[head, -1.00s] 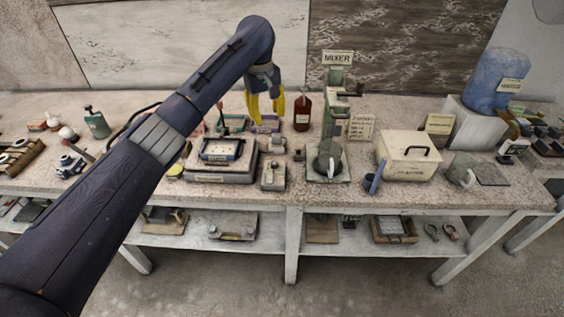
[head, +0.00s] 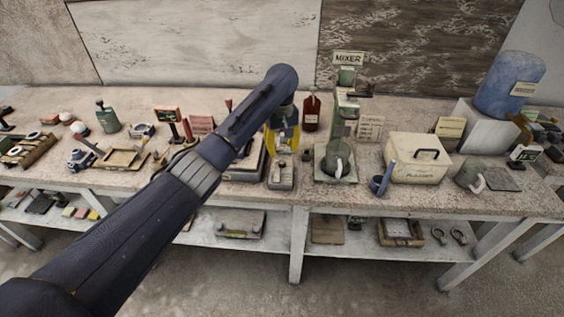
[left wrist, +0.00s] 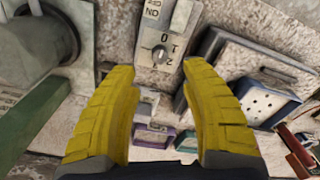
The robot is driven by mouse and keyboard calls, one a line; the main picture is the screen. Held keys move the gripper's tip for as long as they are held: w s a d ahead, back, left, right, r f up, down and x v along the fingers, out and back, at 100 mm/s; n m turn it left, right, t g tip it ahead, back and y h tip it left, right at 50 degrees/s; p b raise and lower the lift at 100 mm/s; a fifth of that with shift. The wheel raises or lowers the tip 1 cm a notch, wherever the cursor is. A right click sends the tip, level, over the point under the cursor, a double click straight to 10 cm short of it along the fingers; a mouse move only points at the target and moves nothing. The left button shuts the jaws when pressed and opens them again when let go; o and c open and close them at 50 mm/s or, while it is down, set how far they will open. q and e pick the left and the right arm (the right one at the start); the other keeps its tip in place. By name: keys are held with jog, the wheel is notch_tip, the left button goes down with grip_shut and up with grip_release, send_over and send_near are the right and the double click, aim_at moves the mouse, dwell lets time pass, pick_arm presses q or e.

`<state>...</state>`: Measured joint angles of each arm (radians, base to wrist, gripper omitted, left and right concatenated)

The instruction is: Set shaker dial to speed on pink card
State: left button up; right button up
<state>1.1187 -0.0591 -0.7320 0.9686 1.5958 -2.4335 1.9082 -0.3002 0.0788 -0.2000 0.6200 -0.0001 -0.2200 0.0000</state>
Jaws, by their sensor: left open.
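My left gripper (head: 283,145) has yellow fingers and is open and empty, just above a small grey control box (head: 281,177). In the left wrist view my open fingers (left wrist: 158,75) point toward the dial knob (left wrist: 160,53) on that box, which sits between and slightly beyond the tips. Marks including ON, 0, 1 and 2 surround the knob. I see no contact with it. The shaker (head: 242,171) stands left of the box, mostly hidden by my left arm. A pink card (head: 201,125) stands behind, left of my arm; its writing is too small to read. My right gripper is out of view.
The mixer (head: 345,105) with a mug at its base stands right of the box. A brown bottle (head: 311,112) stands behind my gripper. A wooden tray (head: 121,158) lies at the left.

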aim_at(282, 161)
pick_arm(q)
jog(key=shift+f, duration=3.45)
jog(key=shift+c, duration=0.2)
grip_shut()
